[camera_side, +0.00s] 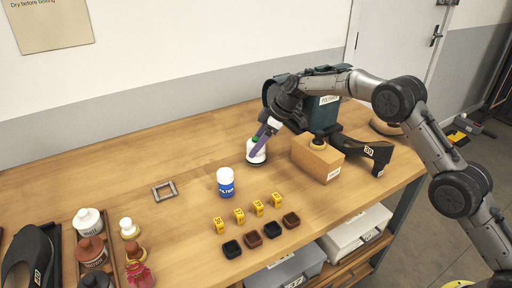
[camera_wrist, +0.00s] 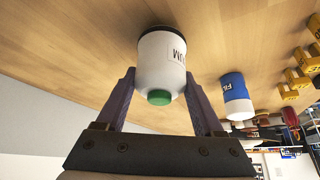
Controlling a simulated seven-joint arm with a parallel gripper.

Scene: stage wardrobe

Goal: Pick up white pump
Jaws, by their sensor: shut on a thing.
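A white rounded container (camera_side: 257,152) with a green tip and a dark base is between the fingers of my gripper (camera_side: 262,142). In the wrist view, the white container (camera_wrist: 163,58) shows a black-edged label ending in letters like "UM". The fingers of my gripper (camera_wrist: 160,80) are shut on its two sides, with the green tip towards my palm. Its dark base is at or close to the tabletop; I cannot tell if they touch. I cannot tell whether this container is the white pump, and I make out no white shoe.
A blue-and-white FILTER bottle (camera_side: 226,183) stands left of my gripper. A cardboard box (camera_side: 318,158), a dark shoe-like form (camera_side: 372,152) and a teal machine (camera_side: 322,115) stand right. Yellow tags (camera_side: 239,215), small dark pots (camera_side: 252,240) and a tray with bottles (camera_side: 77,235) lie nearer.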

